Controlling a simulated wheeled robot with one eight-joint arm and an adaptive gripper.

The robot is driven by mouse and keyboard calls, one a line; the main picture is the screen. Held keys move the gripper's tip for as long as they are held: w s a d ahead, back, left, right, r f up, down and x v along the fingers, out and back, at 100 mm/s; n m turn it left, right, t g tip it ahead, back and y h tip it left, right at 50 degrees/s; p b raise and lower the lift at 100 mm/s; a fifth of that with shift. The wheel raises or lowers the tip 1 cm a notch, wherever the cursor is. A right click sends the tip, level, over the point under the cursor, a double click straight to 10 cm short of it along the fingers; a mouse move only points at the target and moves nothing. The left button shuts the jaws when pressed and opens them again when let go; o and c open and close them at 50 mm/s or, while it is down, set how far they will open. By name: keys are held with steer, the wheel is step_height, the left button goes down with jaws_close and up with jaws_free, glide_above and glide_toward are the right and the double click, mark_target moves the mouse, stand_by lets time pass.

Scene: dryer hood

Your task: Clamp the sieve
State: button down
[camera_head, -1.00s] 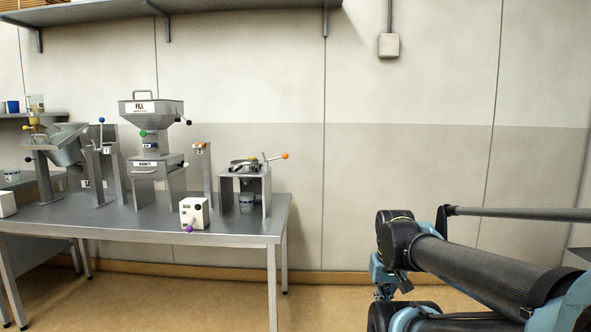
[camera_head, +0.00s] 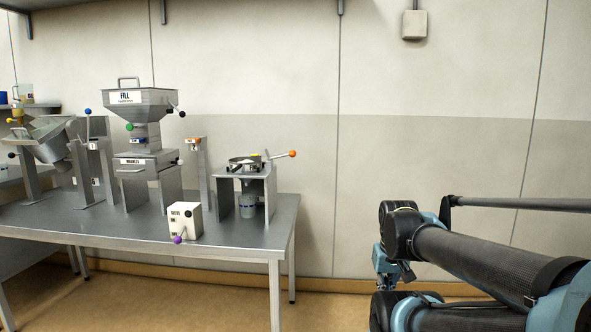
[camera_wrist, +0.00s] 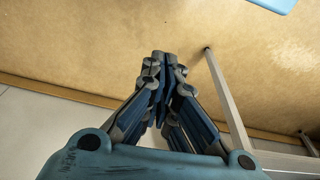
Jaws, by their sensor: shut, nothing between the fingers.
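The sieve (camera_head: 246,163) sits on top of a small metal stand at the right end of the steel table in the head view. A lever with an orange knob (camera_head: 292,153) sticks out from it to the right. A small container (camera_head: 248,206) stands under the stand. My gripper (camera_wrist: 160,62) shows in the wrist view, shut and empty, pointing over the brown floor. In the head view my arm is at the right, well apart from the sieve, with the gripper not clearly shown.
A control box with a purple knob (camera_head: 184,221) stands at the front edge of the table (camera_head: 120,232). A FILL hopper (camera_head: 136,103) and a tilted vessel (camera_head: 52,142) stand further left. A table leg (camera_wrist: 228,103) crosses the wrist view. Floor right of the table is clear.

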steer(key=w+a+r+m+t+y, duration=0.2)
steer(key=w+a+r+m+t, duration=0.4)
steer(key=w, duration=0.7)
steer(key=w+a+r+m+t+y, duration=0.2)
steer(key=w+a+r+m+t, duration=0.3)
steer(key=w+a, duration=0.6)
steer(key=w+a+r+m+t+y, duration=0.25)
steer(key=w+a+r+m, duration=0.35)
steer(key=w, duration=0.9)
steer(key=w+a+m+t+h, duration=0.3)
steer(key=m+t, duration=0.6)
steer(key=m, duration=0.7)
steer(key=shift+w+a+r+h, duration=0.2)
steer(key=shift+w+a+h, duration=0.1)
steer(key=shift+a+h, duration=0.7)
steer(key=x, duration=1)
